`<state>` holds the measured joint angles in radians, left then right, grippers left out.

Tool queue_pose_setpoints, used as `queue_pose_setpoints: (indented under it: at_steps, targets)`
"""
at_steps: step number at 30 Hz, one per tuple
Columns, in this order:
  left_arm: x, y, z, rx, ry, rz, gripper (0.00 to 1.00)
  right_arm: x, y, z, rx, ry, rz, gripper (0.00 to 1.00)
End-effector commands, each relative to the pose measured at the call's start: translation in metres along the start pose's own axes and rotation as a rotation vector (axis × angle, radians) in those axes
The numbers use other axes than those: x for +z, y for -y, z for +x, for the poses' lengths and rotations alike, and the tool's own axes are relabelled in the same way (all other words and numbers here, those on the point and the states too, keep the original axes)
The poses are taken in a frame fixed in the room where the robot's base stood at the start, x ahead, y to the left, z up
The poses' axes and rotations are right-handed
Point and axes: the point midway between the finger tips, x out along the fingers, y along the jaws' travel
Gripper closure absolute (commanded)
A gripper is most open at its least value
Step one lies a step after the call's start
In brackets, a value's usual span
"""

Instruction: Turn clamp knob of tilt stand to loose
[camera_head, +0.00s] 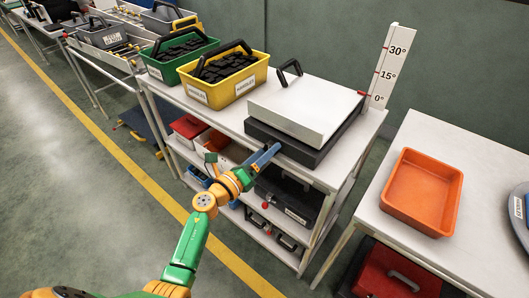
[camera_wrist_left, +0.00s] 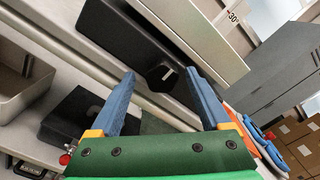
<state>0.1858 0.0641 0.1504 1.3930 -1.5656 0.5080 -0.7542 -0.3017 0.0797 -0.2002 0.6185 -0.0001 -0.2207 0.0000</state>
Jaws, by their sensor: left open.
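The tilt stand has a black base (camera_head: 300,150) and a pale plate (camera_head: 305,112) lying about flat on it, on the white shelf unit's top. A scale board (camera_head: 389,65) marked 0°, 15° and 30° stands behind it, with a red pointer near 0°. The black clamp knob (camera_wrist_left: 161,77), with a white mark, is on the base's front face in the left wrist view. In the head view my gripper hides it. My left gripper (camera_head: 274,150) is open, its blue fingers either side of the knob in the wrist view (camera_wrist_left: 160,75); contact cannot be told. My right gripper is out of view.
A yellow bin (camera_head: 226,88) and a green bin (camera_head: 160,68) of black parts stand left of the stand. An orange tray (camera_head: 424,192) is on the right table. Lower shelves hold dark cases (camera_head: 285,200). The floor at left is open.

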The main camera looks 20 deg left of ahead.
Motion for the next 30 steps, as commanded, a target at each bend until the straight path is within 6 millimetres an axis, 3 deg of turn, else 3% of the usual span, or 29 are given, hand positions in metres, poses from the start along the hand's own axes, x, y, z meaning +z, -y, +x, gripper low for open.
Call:
queue_pose_setpoints:
  at_steps: [2,3,9,12,22,30]
  targets:
    - [0.0,0.0,0.0,0.0,0.0,-0.001,0.19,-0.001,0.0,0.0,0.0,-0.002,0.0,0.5]
    - [0.0,0.0,0.0,0.0,0.0,-0.001,0.25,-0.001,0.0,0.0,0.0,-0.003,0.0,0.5]
    - [0.0,0.0,0.0,0.0,0.0,-0.001,0.79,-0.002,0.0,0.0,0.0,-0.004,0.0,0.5]
    - [0.0,0.0,0.0,0.0,0.001,-0.002,1.0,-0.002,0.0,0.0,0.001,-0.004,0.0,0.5]
    - [0.001,0.001,0.0,-0.001,0.0,-0.061,1.0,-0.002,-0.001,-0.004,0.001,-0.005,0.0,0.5]
    - [0.002,0.001,0.0,0.0,0.0,-0.259,1.0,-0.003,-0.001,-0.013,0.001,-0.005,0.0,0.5]
